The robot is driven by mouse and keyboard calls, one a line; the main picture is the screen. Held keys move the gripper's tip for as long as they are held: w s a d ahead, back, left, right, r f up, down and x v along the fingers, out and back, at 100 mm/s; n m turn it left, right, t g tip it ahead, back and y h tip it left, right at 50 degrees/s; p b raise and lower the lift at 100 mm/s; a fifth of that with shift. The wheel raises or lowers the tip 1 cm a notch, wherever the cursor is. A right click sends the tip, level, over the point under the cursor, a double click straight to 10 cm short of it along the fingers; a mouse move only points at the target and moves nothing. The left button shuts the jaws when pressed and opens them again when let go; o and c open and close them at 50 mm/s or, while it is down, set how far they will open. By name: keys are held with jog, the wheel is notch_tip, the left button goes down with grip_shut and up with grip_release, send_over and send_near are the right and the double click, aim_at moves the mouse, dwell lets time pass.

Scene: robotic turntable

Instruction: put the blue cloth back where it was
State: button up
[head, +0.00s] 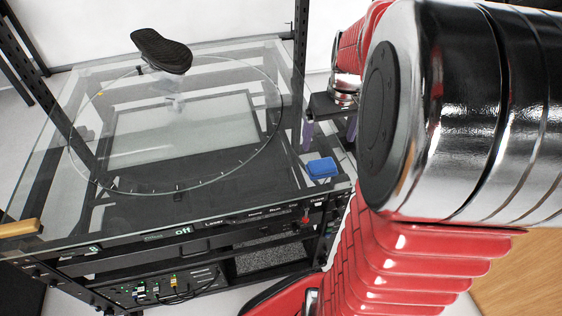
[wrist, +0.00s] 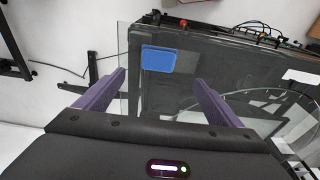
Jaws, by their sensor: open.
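The blue cloth (head: 321,168) is a small folded pad lying flat on the glass top, near its front right corner in the head view. It also shows in the wrist view (wrist: 158,58), beyond my fingers and close to the glass edge. My gripper (wrist: 160,85) is open, with its two purple fingers spread wide and nothing between them. In the head view my gripper (head: 326,132) is partly hidden behind my arm, at the right side of the glass. The fingers are apart from the cloth.
The glass top (head: 60,215) carries a round turntable ring (head: 140,192). A dark shoe sole-like object (head: 161,51) stands above the turntable. A control panel (head: 215,225) with a red knob (head: 306,220) runs along the front. Black frame posts (head: 299,45) rise behind. The glass around the cloth is clear.

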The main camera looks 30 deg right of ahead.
jog(key=s+a+r+n+t, duration=0.1)
jog(key=s+a+r, duration=0.1)
jog(key=a, duration=0.6)
jog(key=s+a+r+n+t, duration=0.1)
jog(key=s+a+r, duration=0.1)
jog(key=a, duration=0.7)
jog(key=s+a+r+n+t, duration=0.1)
jog(key=s+a+r, duration=0.2)
jog(key=a, duration=0.5)
jog(key=shift+s+a+t+y, duration=0.2)
jog(key=shift+s+t+y, duration=0.1)
jog(key=shift+s+t, duration=0.15)
